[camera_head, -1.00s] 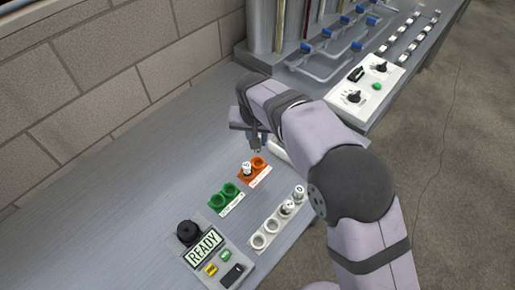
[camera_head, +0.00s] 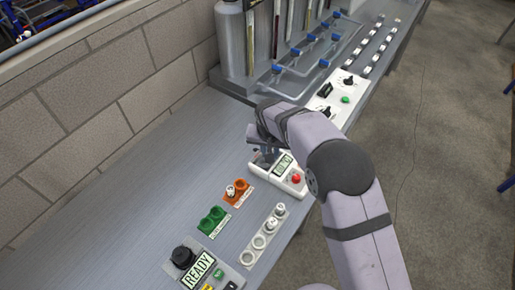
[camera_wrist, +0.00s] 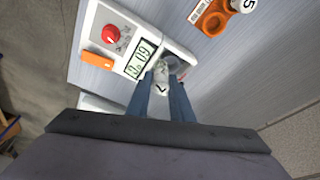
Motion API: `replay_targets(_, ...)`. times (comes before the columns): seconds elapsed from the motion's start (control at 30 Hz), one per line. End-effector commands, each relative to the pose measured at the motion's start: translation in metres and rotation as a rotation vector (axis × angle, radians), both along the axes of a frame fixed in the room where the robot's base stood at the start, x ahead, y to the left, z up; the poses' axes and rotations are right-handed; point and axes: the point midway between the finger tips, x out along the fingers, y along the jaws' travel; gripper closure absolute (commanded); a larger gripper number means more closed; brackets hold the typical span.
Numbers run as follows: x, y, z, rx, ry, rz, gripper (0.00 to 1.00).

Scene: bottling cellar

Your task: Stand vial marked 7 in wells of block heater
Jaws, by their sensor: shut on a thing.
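My gripper (camera_wrist: 163,78) is shut on a small white-capped vial (camera_wrist: 162,84) marked 7. In the wrist view the vial is over the white device (camera_wrist: 180,42), beside its lit display (camera_wrist: 141,58) and a grey round part. I cannot tell if it touches the device. In the head view my gripper (camera_head: 264,154) is at this device (camera_head: 291,181), and the vial does not show clearly. An orange two-well holder (camera_head: 241,199) and a green two-well holder (camera_head: 218,222) stand nearer. I cannot tell which thing is the block heater.
A vial marked 5 (camera_wrist: 243,5) stands in the orange holder. A pale rack (camera_head: 247,257) holds vials at its far end. A READY panel (camera_head: 200,270) with a black knob is at the front. Pipes with blue valves (camera_head: 311,37) stand behind. The bench left is clear.

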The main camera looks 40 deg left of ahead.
Motion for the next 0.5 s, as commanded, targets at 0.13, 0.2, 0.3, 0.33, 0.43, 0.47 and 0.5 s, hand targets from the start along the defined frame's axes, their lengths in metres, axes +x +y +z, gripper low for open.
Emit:
replay_targets(0.13,0.008,0.018,0.006,0.003,-0.002,0.052,1.0)
replay_targets(0.2,0.011,0.023,0.01,0.002,-0.001,0.074,1.0)
replay_targets(0.3,0.013,0.029,0.013,0.002,0.0,0.114,1.0)
replay_targets(0.33,0.013,0.029,0.013,0.002,0.0,0.126,1.0)
replay_targets(0.43,0.014,0.03,0.014,0.001,0.0,0.154,1.0)
replay_targets(0.47,0.014,0.031,0.014,0.0,0.0,0.159,1.0)
replay_targets(0.5,0.014,0.031,0.014,0.001,0.0,0.163,1.0)
